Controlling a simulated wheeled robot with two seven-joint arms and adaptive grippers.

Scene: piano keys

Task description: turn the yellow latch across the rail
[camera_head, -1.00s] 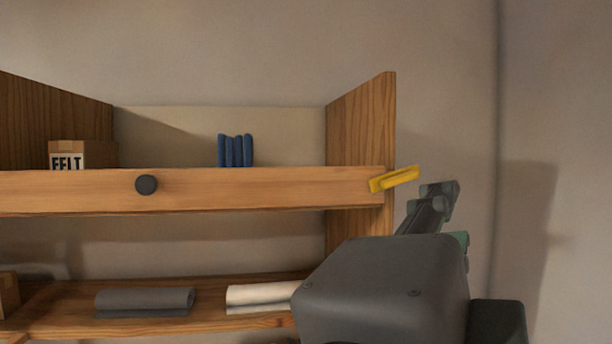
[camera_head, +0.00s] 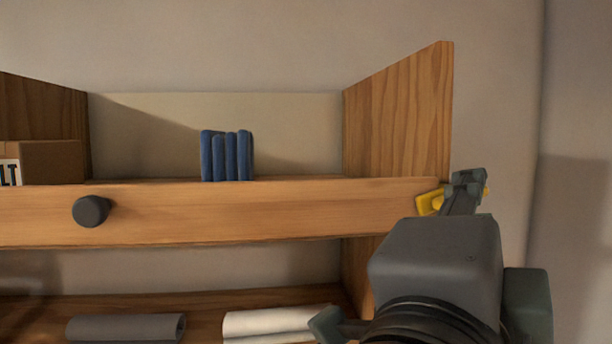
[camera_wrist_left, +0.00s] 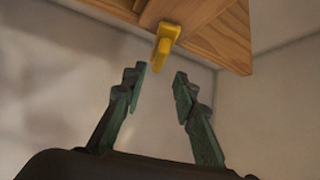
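The yellow latch (camera_head: 428,204) sits at the right end of the wooden rail (camera_head: 260,212). It points outward to the right, past the end of the rail, and a finger partly hides it. My left gripper (camera_head: 468,185) overlaps the latch in the head view, its hand below it. In the left wrist view the latch (camera_wrist_left: 165,44) lies just beyond the gap between the open, empty fingers (camera_wrist_left: 160,78). I see no clear contact. My right gripper cannot be made out.
A round dark knob (camera_head: 91,211) is on the rail. Grey (camera_head: 126,327) and white (camera_head: 270,322) rolls lie on the lower shelf. The wooden side panel (camera_head: 405,110) rises by the latch; bare wall is to its right.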

